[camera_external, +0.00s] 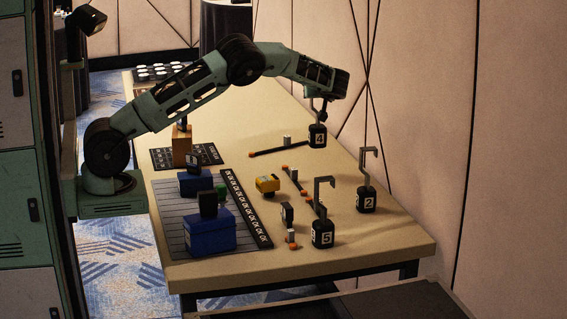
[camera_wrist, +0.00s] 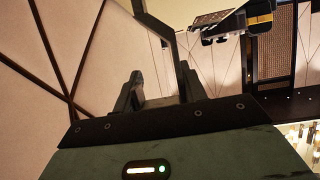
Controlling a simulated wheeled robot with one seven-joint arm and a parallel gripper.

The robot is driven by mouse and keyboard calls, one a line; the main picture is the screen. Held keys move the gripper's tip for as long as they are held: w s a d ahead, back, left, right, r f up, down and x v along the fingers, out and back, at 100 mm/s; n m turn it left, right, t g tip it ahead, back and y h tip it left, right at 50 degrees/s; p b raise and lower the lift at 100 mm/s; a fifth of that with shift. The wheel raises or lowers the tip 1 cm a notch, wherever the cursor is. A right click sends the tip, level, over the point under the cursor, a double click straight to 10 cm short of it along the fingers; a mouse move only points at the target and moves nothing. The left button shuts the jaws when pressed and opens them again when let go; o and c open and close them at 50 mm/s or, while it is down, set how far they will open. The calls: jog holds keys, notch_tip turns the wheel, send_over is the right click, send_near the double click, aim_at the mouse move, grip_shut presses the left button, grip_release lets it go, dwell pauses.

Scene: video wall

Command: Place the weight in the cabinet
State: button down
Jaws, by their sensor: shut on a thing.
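Several black block weights with grey hooks and white numbers are on the tan table (camera_external: 235,125). My gripper (camera_external: 322,101) is shut on the hook of weight 4 (camera_external: 318,136), at the table's far right side. I cannot tell whether weight 4 touches the table. Weight 2 (camera_external: 366,200) and weight 5 (camera_external: 322,234) stand upright nearer the front. In the wrist view, my gripper (camera_wrist: 160,97) has its dark fingers around a grey bar; the weight is hidden there. A green locker-like cabinet (camera_external: 24,185) stands at the left edge, its visible doors shut.
Two blue boxes (camera_external: 208,235) lie on a dark grid mat (camera_external: 177,208) at the front left. A pinkish panelled wall (camera_external: 420,110) runs close along the table's right side.

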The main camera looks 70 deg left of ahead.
jog(key=r, duration=0.4)
jog(key=d+r, duration=0.1)
jog(key=r, duration=0.6)
jog(key=shift+w+d+r, duration=0.4)
jog(key=w+d+m+t+h, duration=0.2)
jog(key=d+m+t, duration=0.45)
jog(key=d, duration=3.75)
jog(key=s+d+m+t+h, duration=0.1)
jog(key=s+d, duration=0.4)
jog(key=d, duration=0.5)
jog(key=s+d+m+t+h, duration=0.2)
jog(key=s+d, duration=0.3)
jog(key=d, duration=0.4)
jog(key=s+d+m+t+h, duration=0.2)
jog(key=s+d+m+h, duration=0.1)
jog(key=s+d, duration=1.45)
notch_tip(320, 180, down, 21)
jog(key=p, duration=0.1)
jog(key=shift+s+a+p, duration=0.35)
jog(key=shift+p, duration=0.05)
jog(key=shift+f, duration=0.25)
jog(key=c, duration=0.8)
grip_release()
